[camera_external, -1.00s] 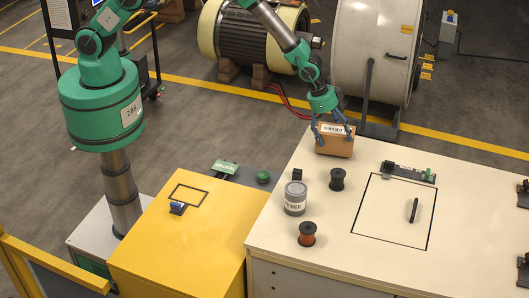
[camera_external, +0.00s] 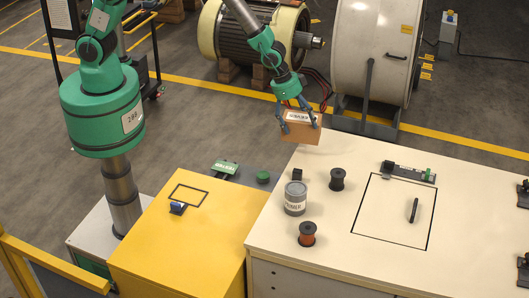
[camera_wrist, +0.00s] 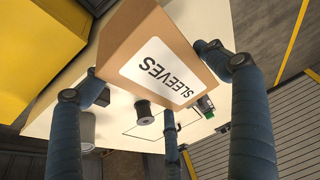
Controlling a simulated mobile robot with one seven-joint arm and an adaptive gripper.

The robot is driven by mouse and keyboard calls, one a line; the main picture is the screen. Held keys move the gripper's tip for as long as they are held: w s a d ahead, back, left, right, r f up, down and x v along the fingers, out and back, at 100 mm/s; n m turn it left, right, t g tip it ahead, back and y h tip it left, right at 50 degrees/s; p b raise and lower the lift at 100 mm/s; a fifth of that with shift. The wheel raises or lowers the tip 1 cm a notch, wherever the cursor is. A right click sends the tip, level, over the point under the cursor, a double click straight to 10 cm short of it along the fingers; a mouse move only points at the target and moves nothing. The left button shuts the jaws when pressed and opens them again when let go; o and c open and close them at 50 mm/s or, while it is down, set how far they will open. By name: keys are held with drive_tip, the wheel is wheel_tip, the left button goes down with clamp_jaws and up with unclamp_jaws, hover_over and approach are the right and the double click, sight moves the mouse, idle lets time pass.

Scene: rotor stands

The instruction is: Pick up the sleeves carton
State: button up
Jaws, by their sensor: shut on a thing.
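The sleeves carton (camera_external: 300,128) is a brown box with a white label. In the wrist view the carton (camera_wrist: 128,45) fills the upper middle and its label reads "SLEEVES". My gripper (camera_external: 297,115) is shut on the carton from its sides and holds it tilted, above the far left edge of the white table (camera_external: 340,270). In the wrist view, the blue fingers of my gripper (camera_wrist: 160,75) reach up on both sides of the carton. The carton's far faces are hidden.
On the white table are a grey tin (camera_external: 295,198), a dark spool (camera_external: 337,179), a copper-coloured spool (camera_external: 307,234), a small black block (camera_external: 297,174) and a black marker-like rod (camera_external: 413,210) inside an outlined square. A yellow cabinet (camera_external: 180,250) stands to the left.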

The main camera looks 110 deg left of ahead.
sight(292, 118)
drive_tip(key=shift+s+d+r, duration=0.1)
drive_tip(key=shift+s, duration=0.7)
drive_tip(key=shift+s+d+r, duration=0.1)
drive_tip(key=shift+s, duration=0.65)
